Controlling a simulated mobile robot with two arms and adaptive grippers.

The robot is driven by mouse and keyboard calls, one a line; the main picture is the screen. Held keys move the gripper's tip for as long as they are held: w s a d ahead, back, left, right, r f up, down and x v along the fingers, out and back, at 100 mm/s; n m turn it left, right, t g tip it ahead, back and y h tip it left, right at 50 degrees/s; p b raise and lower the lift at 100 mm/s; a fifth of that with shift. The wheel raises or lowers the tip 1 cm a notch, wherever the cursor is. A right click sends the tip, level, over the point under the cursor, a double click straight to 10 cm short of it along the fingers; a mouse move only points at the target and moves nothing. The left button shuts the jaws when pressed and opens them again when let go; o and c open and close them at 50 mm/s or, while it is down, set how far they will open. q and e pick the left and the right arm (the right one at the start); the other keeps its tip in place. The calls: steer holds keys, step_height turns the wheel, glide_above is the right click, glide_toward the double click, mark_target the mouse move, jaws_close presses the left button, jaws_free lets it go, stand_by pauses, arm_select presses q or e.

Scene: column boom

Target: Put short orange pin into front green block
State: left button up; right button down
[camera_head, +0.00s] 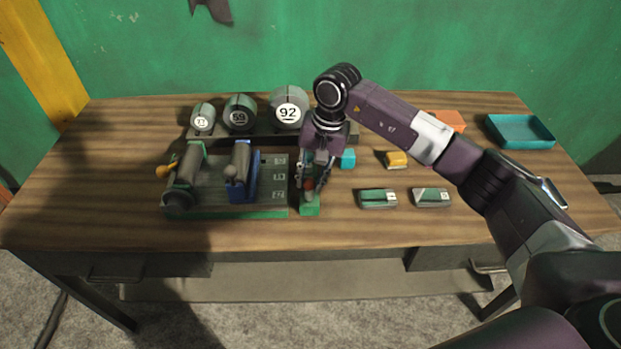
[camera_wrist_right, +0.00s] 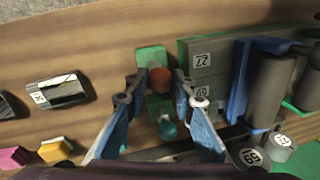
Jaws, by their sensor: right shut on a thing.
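A pin with a round orange top (camera_wrist_right: 160,79) shows in the wrist view between the fingertips of my right gripper (camera_wrist_right: 159,88). In the head view the right gripper (camera_head: 313,175) points down over the row of green blocks, right of the grey fixture. It is shut on the orange pin. The front green block (camera_head: 309,210) is just below and in front of it; it also shows in the wrist view (camera_wrist_right: 149,56). I cannot tell whether the pin's lower end is inside the block. A teal round-topped pin (camera_wrist_right: 167,130) stands behind. My left gripper is not in view.
The grey fixture (camera_head: 270,200) with a blue clamp (camera_head: 246,178) stands close left of the gripper. Numbered cylinders (camera_head: 288,108) lie behind.

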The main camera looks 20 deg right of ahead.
stand_by(0.3)
steer(key=c, duration=1.6)
jaws_free()
steer(key=r, duration=0.4)
steer(key=d+r, duration=0.1)
steer(key=r, duration=0.2)
steer(key=s+d+r, duration=0.1)
steer(key=r, duration=0.3)
steer(key=shift+r, duration=0.35)
